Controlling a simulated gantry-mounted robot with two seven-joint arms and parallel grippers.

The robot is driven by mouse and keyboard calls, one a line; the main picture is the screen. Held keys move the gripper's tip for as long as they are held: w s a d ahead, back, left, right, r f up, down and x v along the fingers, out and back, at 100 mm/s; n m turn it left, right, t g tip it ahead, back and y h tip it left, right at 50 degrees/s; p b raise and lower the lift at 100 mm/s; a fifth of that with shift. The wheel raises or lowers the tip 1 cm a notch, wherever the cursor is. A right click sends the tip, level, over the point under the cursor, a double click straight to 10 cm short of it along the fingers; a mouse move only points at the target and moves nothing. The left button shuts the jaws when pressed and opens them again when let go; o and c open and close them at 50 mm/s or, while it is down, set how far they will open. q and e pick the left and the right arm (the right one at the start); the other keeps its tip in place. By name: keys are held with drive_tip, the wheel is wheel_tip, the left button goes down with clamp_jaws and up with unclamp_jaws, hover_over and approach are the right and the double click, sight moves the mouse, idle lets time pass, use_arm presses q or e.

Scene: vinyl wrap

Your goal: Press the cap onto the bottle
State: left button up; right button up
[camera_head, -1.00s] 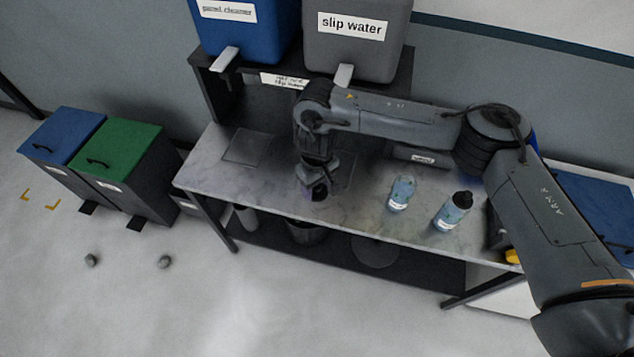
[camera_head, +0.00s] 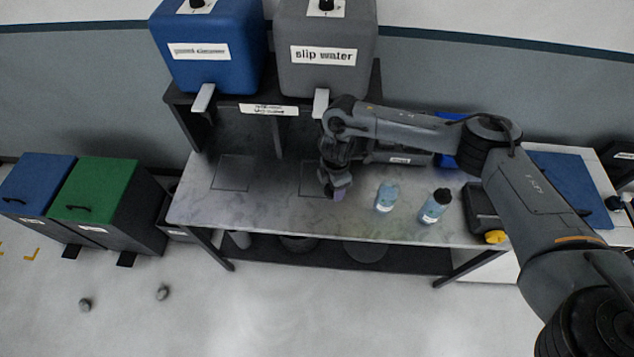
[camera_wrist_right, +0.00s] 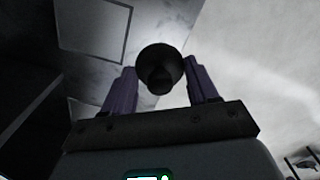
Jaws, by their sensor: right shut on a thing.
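My right gripper (camera_head: 337,192) hangs over the middle of the table, left of two light-blue bottles. In the right wrist view my gripper (camera_wrist_right: 161,85) is shut on a dark round cap (camera_wrist_right: 160,66) between its purple fingers. The nearer bottle to it (camera_head: 386,198) stands upright with no dark cap visible on top. The other bottle (camera_head: 434,207), further right, stands upright with a black top (camera_head: 442,194). The gripper is apart from both bottles. My left gripper is not in view.
The marble-look table (camera_head: 260,213) has free room left of the gripper. A blue tank (camera_head: 212,60) and a grey slip water tank (camera_head: 325,60) stand on a shelf behind. A dark box (camera_head: 484,212) sits at the right end. Bins stand on the floor at left.

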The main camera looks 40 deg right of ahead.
drive_tip(key=s+d+r+n+p, duration=0.2)
drive_tip(key=s+d+n+p, duration=0.25)
drive_tip(key=d+n, duration=0.4)
drive_tip(key=n+p, duration=0.4)
drive_tip(key=n, duration=0.3)
approach(392, 185)
drive_tip(key=shift+w+a, duration=0.3)
drive_tip(key=shift+a, duration=0.45)
drive_tip(key=shift+s+d+f+n, duration=0.2)
drive_tip(key=shift+s+d+n, duration=0.15)
drive_tip(key=shift+d+n, duration=0.45)
wheel_tip(392, 185, down, 3)
drive_tip(key=b, duration=0.2)
drive_tip(key=shift+a+b, duration=0.1)
drive_tip(key=shift+b, duration=0.3)
drive_tip(key=shift+f+b, duration=1.05)
drive_tip(key=shift+f, duration=0.3)
